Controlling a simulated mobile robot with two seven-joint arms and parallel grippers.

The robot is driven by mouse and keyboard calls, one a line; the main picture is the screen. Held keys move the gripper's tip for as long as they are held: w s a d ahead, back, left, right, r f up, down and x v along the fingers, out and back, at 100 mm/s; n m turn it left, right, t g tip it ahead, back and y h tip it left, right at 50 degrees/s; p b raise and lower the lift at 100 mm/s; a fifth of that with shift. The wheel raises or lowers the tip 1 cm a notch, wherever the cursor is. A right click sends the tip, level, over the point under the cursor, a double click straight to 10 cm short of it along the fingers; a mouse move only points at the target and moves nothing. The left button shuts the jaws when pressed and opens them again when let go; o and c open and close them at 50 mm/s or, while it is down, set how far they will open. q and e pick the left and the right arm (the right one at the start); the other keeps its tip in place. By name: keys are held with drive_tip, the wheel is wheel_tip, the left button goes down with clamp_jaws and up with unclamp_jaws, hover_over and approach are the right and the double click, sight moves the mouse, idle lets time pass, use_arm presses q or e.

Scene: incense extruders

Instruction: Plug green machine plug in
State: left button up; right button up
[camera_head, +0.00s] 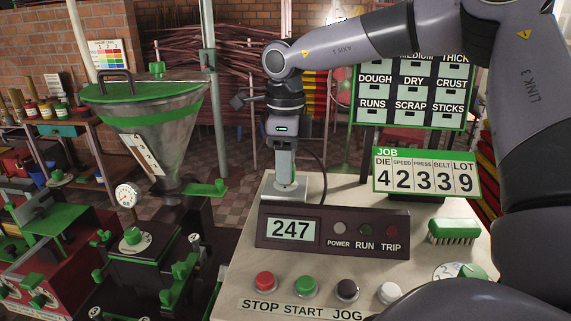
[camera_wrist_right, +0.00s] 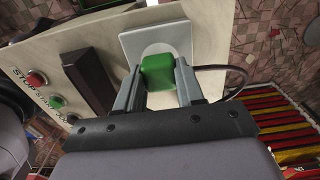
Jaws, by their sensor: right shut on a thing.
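My right gripper (camera_head: 284,178) points down at the back left corner of the control console (camera_head: 245,270). In the right wrist view its two fingers are closed on the sides of a green plug (camera_wrist_right: 157,73). The plug is over a pale square socket plate (camera_wrist_right: 158,40), which also shows under the fingertips in the head view (camera_head: 288,192). The plug's face is at or very near the plate; its prongs are hidden, so I cannot tell how deep it sits. A dark cable (camera_wrist_right: 238,72) curves beside it. My left gripper is not in view.
The display box (camera_head: 293,230) reading 247 stands in front of the socket; its POWER lamp (camera_head: 339,228) looks grey. Several push buttons line the console front. A JOB sign (camera_head: 425,174) and green brush (camera_head: 454,231) are at the right. A green-rimmed hopper (camera_head: 150,115) stands left.

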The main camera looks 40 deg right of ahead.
drive_tip(key=shift+f+b, duration=0.6)
drive_tip(key=shift+f, duration=0.05)
drive_tip(key=o, duration=1.1)
drive_tip(key=shift+c, duration=0.2)
drive_tip(key=shift+r, duration=0.1)
wheel_tip(320, 180, up, 7)
drive_tip(key=shift+r, duration=0.1)
